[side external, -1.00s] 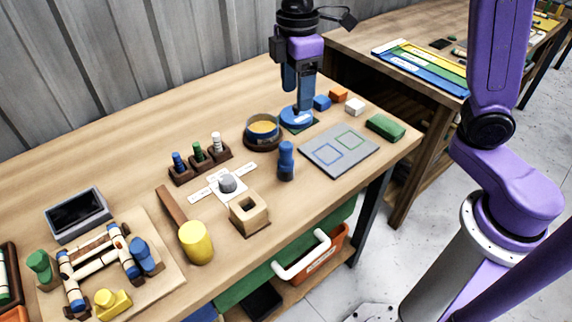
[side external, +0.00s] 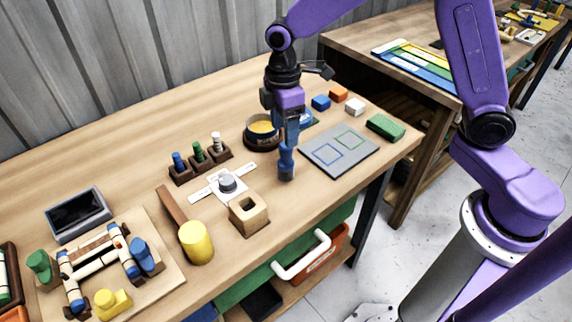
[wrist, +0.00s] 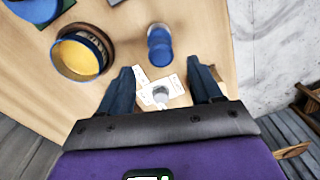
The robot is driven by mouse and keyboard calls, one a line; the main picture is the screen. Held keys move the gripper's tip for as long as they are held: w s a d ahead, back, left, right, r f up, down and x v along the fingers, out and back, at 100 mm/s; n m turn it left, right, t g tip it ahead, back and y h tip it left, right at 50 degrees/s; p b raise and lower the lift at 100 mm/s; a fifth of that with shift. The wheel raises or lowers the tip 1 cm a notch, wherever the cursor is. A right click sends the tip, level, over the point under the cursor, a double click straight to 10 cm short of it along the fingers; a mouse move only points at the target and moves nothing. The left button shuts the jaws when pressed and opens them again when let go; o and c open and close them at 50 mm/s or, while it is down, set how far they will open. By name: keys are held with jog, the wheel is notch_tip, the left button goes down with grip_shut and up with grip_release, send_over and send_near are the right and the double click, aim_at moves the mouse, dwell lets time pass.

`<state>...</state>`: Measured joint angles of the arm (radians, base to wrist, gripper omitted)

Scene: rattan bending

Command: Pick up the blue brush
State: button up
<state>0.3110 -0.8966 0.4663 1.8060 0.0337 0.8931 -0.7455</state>
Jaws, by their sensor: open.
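An upright blue handled piece (side external: 287,167), which I take for the blue brush, stands on the table near its front edge. In the wrist view the blue brush (wrist: 160,46) shows from above, beyond the fingertips and roughly between them. My gripper (side external: 290,142) points down over the brush, and its fingertips overlap the brush's top in the side view. In the wrist view my gripper (wrist: 160,66) has its two dark blue fingers spread wide with nothing between them. Whether the fingers touch the brush cannot be told.
A round bowl with yellow contents (side external: 262,130) stands behind and left of the brush. A grey board with outlined squares (side external: 338,150) lies to the right. A wooden block with a hole (side external: 249,214) and a grey knob on white strips (side external: 227,184) are to the left.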

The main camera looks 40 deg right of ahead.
aim_at(286, 161)
jog(key=shift+s+f, duration=0.15)
jog(key=shift+f, duration=1.4)
jog(key=shift+s+f, duration=0.1)
jog(key=shift+f, duration=1.45)
jog(key=c, duration=1.1)
